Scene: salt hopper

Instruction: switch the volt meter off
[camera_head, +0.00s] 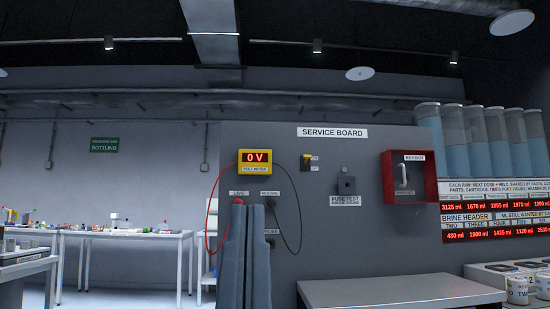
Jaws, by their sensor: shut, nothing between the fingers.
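The yellow volt meter (257,160) hangs on the grey service board, left of centre. Its lit red display reads 0 V. A red lead and a black lead hang from it, to the LIVE and NEUTRAL points below. Right of the meter is a small switch (307,162) with a yellow part at its top and tiny labels beside it. I cannot read its position for certain. My gripper (246,206) shows as two blue-grey fingers side by side, rising from the bottom edge. It is shut and empty, with its tips below the meter in the picture, covering part of the board.
A fuse test point (346,186) and a red key box (409,176) are further right on the board. A grey table top (400,290) is at the lower right, with mugs (517,290) beyond it. Cluttered white tables (120,233) stand at the back left.

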